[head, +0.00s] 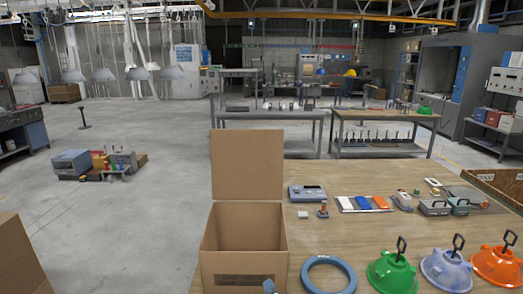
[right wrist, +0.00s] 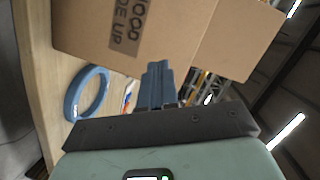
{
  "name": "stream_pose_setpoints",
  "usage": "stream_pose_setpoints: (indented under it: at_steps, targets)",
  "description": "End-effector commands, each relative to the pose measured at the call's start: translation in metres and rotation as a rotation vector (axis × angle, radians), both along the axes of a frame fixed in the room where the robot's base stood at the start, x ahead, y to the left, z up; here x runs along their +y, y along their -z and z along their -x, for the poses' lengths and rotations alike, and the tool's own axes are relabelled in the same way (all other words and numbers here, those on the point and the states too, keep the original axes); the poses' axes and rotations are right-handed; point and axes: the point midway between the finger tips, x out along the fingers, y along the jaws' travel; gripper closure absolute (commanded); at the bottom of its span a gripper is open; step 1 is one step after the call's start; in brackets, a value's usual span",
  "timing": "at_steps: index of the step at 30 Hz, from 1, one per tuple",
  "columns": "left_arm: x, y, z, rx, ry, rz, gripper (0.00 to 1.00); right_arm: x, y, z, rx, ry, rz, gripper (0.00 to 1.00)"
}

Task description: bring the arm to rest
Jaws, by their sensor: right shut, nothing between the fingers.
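In the right wrist view the blue fingers of the right gripper (right wrist: 157,68) are together and empty. The box (right wrist: 185,28) fills the top of that view, with printed lettering on its side; I cannot tell the gap between it and the fingertips. My left gripper is in neither view.
On the wooden table (head: 385,225) a blue ring (head: 306,277) lies right of the box. Green (head: 390,275), grey-blue (head: 446,270) and orange (head: 497,264) hoods with black handles stand further right. Small devices sit behind. Another carton (head: 20,262) is at lower left; the floor between is clear.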

Motion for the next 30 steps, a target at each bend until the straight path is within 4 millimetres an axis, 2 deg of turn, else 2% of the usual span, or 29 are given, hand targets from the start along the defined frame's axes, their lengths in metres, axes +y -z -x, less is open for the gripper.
stream_pose_setpoints:
  at_steps: [1, 3, 5, 6, 8, 9, 11, 12, 14, 15, 19, 21, 24, 27, 30]
  targets:
    - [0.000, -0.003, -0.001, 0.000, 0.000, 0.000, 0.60, -0.006, 0.040, 0.007, 0.072, -0.027, 0.050, 1.00]
    - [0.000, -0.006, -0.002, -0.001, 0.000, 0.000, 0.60, -0.015, 0.092, 0.023, 0.167, -0.072, 0.117, 1.00]
    - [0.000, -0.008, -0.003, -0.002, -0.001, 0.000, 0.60, -0.023, 0.134, 0.040, 0.249, -0.112, 0.166, 1.00]
    - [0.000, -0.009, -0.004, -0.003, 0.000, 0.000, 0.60, -0.029, 0.161, 0.054, 0.305, -0.141, 0.197, 1.00]
    - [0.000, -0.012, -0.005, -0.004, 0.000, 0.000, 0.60, -0.037, 0.199, 0.078, 0.392, -0.186, 0.238, 1.00]
    - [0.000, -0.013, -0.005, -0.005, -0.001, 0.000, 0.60, -0.043, 0.224, 0.097, 0.453, -0.218, 0.261, 1.00]
    - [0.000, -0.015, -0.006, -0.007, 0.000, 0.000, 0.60, -0.052, 0.257, 0.127, 0.542, -0.268, 0.294, 1.00]
    - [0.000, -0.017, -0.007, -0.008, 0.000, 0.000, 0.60, -0.058, 0.278, 0.150, 0.602, -0.303, 0.310, 1.00]
    - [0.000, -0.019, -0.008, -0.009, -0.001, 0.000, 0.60, -0.066, 0.306, 0.186, 0.694, -0.358, 0.332, 1.00]
    - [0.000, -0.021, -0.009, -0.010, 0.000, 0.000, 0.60, -0.072, 0.322, 0.212, 0.756, -0.395, 0.342, 1.00]
    - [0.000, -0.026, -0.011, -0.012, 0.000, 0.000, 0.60, -0.086, 0.358, 0.296, 0.944, -0.519, 0.354, 1.00]
    - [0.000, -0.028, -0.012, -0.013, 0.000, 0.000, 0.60, -0.092, 0.368, 0.336, 1.028, -0.577, 0.349, 1.00]
    - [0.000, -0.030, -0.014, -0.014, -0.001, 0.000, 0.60, -0.097, 0.374, 0.379, 1.116, -0.642, 0.338, 1.00]
    - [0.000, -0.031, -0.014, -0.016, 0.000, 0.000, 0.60, -0.099, 0.375, 0.405, 1.170, -0.681, 0.327, 1.00]
    - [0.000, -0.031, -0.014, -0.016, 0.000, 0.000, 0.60, -0.100, 0.376, 0.415, 1.188, -0.699, 0.323, 1.00]
